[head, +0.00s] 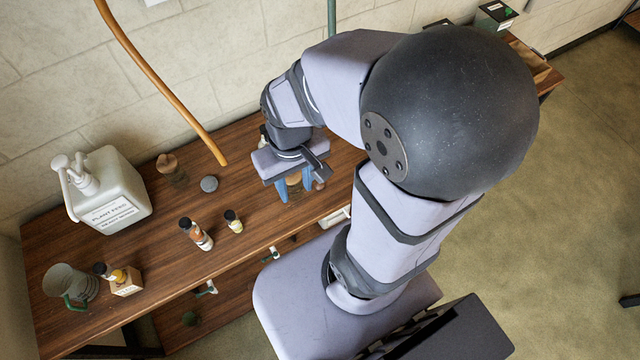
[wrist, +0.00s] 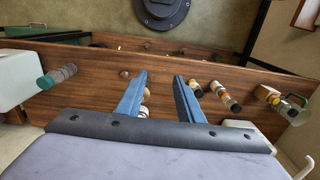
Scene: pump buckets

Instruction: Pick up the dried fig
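I cannot pick out the dried fig for certain. A small brown lump (wrist: 125,73) on the wooden table is the likeliest; it lies just left of the left finger in the wrist view. A brown spot (head: 319,185) right of the fingers in the head view may be the same lump. My gripper (wrist: 160,82) points down over the table with its blue fingers apart; it also shows in the head view (head: 295,188). A brown-topped jar (wrist: 143,109) shows between the fingers in the wrist view, seemingly below or behind them. Nothing is visibly held.
Small bottles (head: 196,234) and (head: 233,221) stand left of my gripper. An orange hose (head: 160,85) hangs behind.

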